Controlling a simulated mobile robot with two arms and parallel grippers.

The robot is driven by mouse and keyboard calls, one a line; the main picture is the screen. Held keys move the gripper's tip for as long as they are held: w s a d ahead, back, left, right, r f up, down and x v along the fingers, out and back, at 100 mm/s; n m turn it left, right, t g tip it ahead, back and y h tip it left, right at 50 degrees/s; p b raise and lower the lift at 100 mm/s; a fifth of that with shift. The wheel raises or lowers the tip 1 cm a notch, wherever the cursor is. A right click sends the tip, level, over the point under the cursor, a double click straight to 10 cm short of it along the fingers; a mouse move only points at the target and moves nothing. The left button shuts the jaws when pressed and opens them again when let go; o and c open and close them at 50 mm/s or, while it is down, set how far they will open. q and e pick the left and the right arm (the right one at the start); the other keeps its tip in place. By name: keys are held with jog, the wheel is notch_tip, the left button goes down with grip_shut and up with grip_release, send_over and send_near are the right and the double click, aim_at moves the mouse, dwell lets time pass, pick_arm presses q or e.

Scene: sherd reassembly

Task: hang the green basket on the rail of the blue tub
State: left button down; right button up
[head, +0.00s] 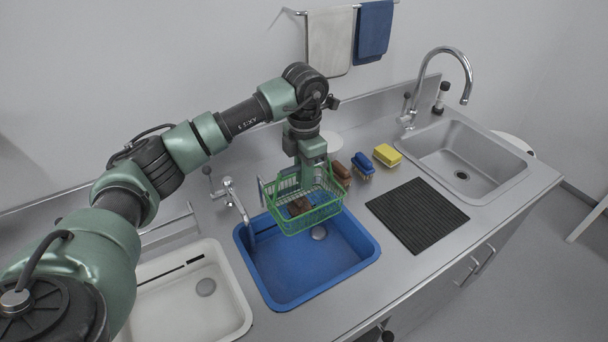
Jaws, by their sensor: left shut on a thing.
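The green wire basket (318,217) is over the far part of the blue tub (283,292), with a brown item (299,206) inside it. My left gripper (312,172) comes down from above at the basket's far side and is shut on the basket; its fingertips are partly hidden. The basket looks roughly level. I cannot tell whether it touches the tub's rim, and the tub's rail is not clearly visible behind it. My right gripper is not in view.
A white basin (225,318) with a tap (230,194) is at left. Brown (338,172), blue (365,163) and yellow (387,155) items stand right of the basket. A dark ribbed mat (417,214) and a steel sink (462,152) lie further right. Towels (329,40) hang behind.

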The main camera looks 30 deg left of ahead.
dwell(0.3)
pick_arm(q)
jog(key=c, duration=1.3)
grip_release()
notch_tip(320, 180, up, 7)
jog(key=shift+b, duration=1.05)
jog(key=shift+r, duration=0.4)
